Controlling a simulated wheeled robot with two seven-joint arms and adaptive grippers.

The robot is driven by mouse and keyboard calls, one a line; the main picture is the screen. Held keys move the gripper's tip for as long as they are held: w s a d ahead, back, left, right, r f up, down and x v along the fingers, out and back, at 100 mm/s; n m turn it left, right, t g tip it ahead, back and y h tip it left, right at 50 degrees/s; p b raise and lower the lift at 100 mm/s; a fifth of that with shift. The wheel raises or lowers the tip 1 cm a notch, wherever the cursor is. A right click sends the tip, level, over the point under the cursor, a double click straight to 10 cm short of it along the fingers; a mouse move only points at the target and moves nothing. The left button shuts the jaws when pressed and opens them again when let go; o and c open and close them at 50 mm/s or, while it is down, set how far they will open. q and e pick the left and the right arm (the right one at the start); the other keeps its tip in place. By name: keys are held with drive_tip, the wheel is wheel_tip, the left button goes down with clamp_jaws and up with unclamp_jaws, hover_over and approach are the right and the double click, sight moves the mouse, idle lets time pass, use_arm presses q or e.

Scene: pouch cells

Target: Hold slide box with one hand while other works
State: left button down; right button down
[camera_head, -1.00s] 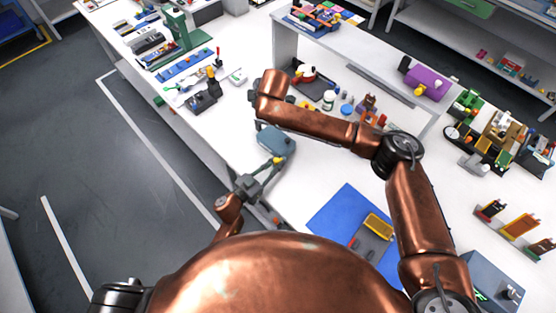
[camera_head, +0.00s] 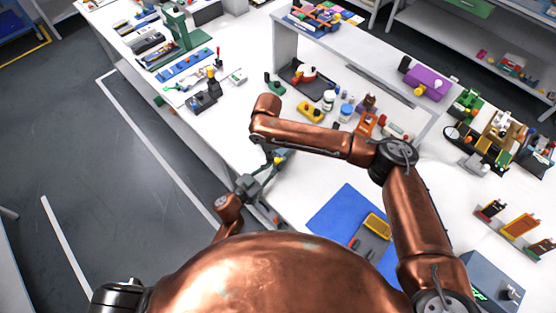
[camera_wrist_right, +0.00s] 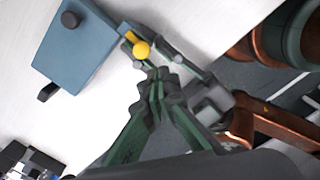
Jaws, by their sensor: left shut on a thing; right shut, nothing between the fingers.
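The blue-grey slide box (camera_wrist_right: 78,48) lies on the white table in the right wrist view, with a dark round knob on its top and a dark tab at its lower edge. In the head view my right arm hides most of the box and the right gripper.
A blue mat (camera_head: 330,215) with a grey tray and a yellow piece (camera_head: 377,226) lies to the right. Bottles and small parts stand behind my right arm, including a yellow block (camera_head: 311,112). A dark device (camera_head: 204,98) sits further left.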

sight(276, 160)
drive_tip(key=shift+f, duration=2.3)
drive_tip(key=shift+w+d, duration=0.25)
drive_tip(key=shift+w, duration=0.1)
drive_tip(key=shift+w+d, duration=0.75)
drive_tip(key=shift+w, duration=0.1)
drive_tip(key=shift+w+d, duration=0.1)
drive_tip(key=shift+w, duration=0.05)
drive_tip(key=shift+r, duration=0.1)
wheel_tip(276, 160, up, 6)
drive_tip(key=s+a, duration=0.1)
drive_tip(key=shift+s, duration=0.15)
use_arm(q)
drive_tip(key=c, duration=1.8)
unclamp_jaws()
drive_tip(key=shift+o, duration=0.2)
